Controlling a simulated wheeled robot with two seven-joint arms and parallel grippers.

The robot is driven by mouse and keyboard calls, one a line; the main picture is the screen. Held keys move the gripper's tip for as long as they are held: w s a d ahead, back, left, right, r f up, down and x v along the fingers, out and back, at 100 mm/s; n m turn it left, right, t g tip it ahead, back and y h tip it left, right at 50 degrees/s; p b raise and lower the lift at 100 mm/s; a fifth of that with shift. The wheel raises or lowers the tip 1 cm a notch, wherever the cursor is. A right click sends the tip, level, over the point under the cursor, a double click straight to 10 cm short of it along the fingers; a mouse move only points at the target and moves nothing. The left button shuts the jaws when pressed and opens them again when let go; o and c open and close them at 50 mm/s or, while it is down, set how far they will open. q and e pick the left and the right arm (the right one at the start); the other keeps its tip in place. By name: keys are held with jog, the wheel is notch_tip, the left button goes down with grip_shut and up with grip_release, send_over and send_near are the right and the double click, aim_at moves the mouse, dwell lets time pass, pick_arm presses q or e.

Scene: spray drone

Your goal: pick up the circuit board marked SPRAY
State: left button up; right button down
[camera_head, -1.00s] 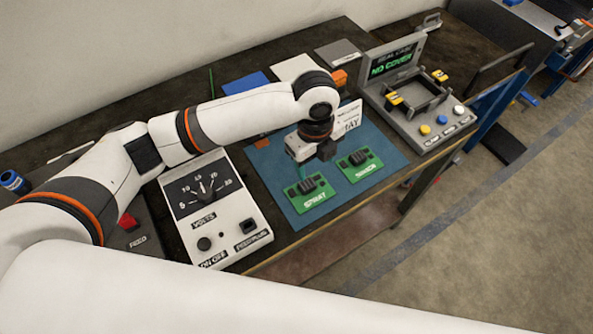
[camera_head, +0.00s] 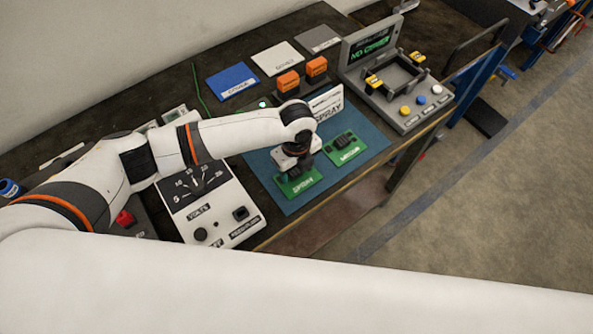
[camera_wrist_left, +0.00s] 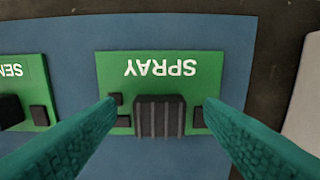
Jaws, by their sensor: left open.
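The green SPRAY circuit board (camera_head: 300,188) lies flat on the blue mat (camera_head: 370,137), partly hidden by my left arm's wrist. My left gripper (camera_head: 292,172) is low over it. In the left wrist view the board (camera_wrist_left: 120,75) shows whole width, its lettering upside down, with a black ribbed block (camera_wrist_left: 160,118) on it. The two green fingers of the left gripper (camera_wrist_left: 160,105) are open, one on each side of that block. I cannot tell whether they touch the board. My right gripper is not in view.
A second green board (camera_head: 346,149) lies right of it; its edge shows in the wrist view (camera_wrist_left: 25,75). A white SPRAY card (camera_head: 327,103) stands behind. A voltmeter box (camera_head: 215,205) is at left, a NO COVER fixture (camera_head: 405,90) at right. Orange blocks (camera_head: 288,82) stand at the back.

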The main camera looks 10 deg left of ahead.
pick_arm(q)
jog(key=shift+f, duration=0.45)
jog(key=shift+c, duration=0.3)
jog(key=c, duration=1)
